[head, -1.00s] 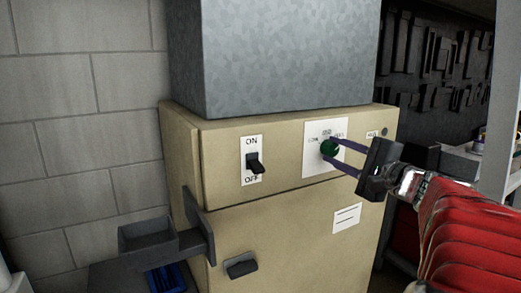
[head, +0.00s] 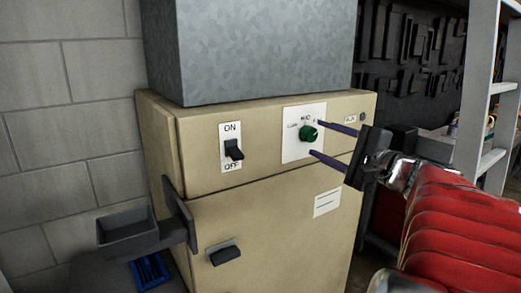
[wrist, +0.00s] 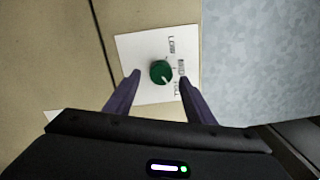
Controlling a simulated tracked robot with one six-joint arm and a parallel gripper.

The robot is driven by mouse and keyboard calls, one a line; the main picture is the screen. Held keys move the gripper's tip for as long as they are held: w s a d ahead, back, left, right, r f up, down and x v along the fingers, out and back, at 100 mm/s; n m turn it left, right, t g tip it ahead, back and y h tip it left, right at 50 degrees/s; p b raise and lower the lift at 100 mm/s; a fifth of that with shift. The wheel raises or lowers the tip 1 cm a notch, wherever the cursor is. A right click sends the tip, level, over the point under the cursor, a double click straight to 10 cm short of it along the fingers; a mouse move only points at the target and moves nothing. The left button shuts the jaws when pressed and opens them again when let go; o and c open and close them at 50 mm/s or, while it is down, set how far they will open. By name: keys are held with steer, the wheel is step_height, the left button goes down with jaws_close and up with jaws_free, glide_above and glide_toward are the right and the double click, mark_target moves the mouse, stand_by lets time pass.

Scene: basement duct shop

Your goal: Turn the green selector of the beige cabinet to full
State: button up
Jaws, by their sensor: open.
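The green selector (head: 308,133) is a round knob on a white label plate (head: 291,148) on the upper front of the beige cabinet (head: 268,225). In the wrist view the knob (wrist: 160,72) has LOW, MID and FULL printed beside it. A pale mark on its face points towards the FULL side; its exact angle is hard to read. My gripper (head: 315,138) is open, with its two dark purple fingers spread wide to either side of the knob. In the wrist view the fingers (wrist: 158,74) show gaps between them and the knob.
A black ON/OFF switch (head: 234,150) is left of the plate. A dark handle (head: 225,255) and a grey open box on a bracket (head: 126,228) are lower left. A grey metal duct (head: 248,50) stands on top. A ladder or shelf frame (head: 492,120) stands at right.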

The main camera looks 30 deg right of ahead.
steer(key=s, duration=1.1)
steer(key=shift+d+f, duration=0.2)
steer(key=shift+d, duration=0.05)
